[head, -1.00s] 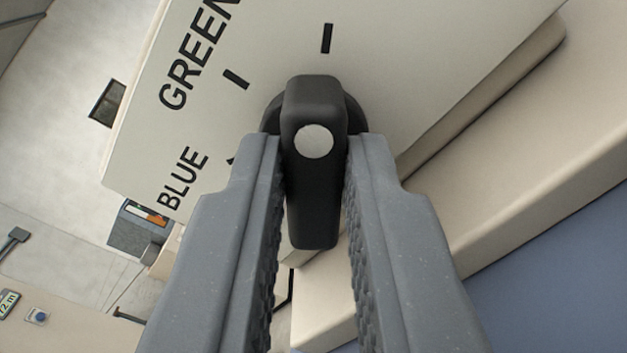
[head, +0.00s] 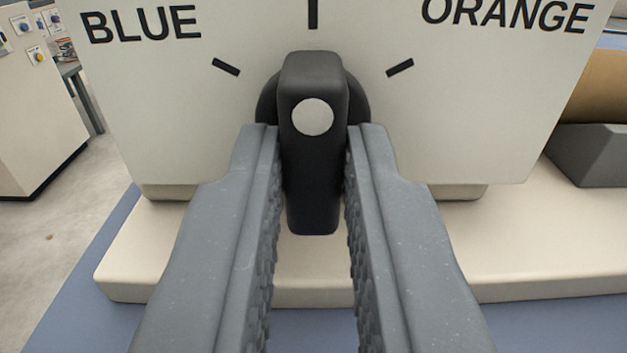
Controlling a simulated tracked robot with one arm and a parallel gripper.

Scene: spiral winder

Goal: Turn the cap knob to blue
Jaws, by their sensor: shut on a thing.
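The black cap knob (head: 313,180) stands out from a pale panel (head: 160,125). It is an upright bar with a white dot near its upper part, on a dark round base. Its upper end lines up with the middle tick (head: 312,14), whose label is out of view. The BLUE label (head: 145,24) is at upper left, with a tick (head: 226,67) up and left of the knob. The ORANGE label (head: 508,14) is at upper right. My gripper (head: 313,150) is shut on the knob, one finger on each side.
A cream ledge (head: 520,255) runs below the panel. Blue floor (head: 70,300) lies in front of it. A pale cabinet with buttons (head: 30,110) stands at the far left. A grey block (head: 595,155) and a tan roll (head: 600,85) are at the right.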

